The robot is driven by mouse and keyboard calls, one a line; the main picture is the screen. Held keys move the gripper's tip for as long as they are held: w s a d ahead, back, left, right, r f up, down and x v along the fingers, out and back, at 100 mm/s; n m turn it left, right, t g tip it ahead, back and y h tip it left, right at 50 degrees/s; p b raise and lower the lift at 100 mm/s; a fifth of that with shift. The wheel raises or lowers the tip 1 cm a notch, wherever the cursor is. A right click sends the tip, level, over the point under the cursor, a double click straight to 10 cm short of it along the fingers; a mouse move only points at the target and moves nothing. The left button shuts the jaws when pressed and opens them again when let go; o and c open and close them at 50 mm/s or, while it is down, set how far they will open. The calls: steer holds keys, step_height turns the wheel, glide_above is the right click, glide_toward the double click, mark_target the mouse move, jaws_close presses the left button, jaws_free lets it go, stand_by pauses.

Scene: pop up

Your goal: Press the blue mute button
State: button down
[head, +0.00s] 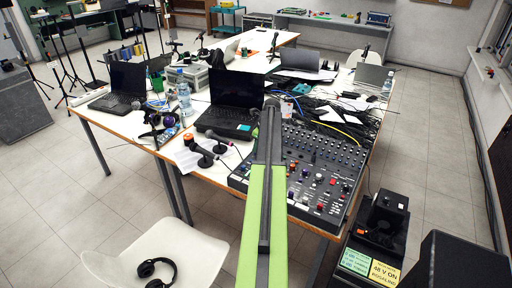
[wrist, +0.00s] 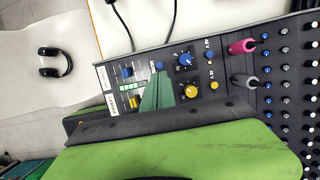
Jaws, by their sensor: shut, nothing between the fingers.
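The mixing console (head: 320,165) lies on the table's front right part, a dark panel with many knobs. In the wrist view its panel (wrist: 222,88) shows a small blue button (wrist: 160,66), a larger blue knob (wrist: 186,60) and other blue caps. I cannot read which one is labelled mute. My gripper (wrist: 158,82) is shut and empty; its green tip overlaps the panel just below the small blue button in the picture. I cannot tell whether it touches. In the head view my arm hides part of the console's left side.
A black laptop (head: 236,104), microphones (head: 194,150) and cables crowd the table left of and behind the console. A white chair (head: 185,255) with headphones (head: 155,270) stands in front. Black equipment (head: 378,232) stands at right. Yellow knobs (wrist: 190,91) sit close to my gripper.

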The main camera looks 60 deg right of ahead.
mark_target(251, 160)
steer(key=b+x, duration=0.5)
steer(key=x, duration=0.1)
steer(key=shift+f, duration=0.15)
steer(key=shift+f, duration=0.1)
steer(key=shift+f+b, duration=0.45)
steer(key=shift+b, duration=0.1)
steer(key=shift+r, duration=0.2)
steer(key=shift+r+p, duration=0.6)
steer(key=shift+p, duration=0.2)
steer(key=p+v, duration=0.7)
steer(key=shift+s+r, duration=0.2)
steer(key=shift+r, duration=0.15)
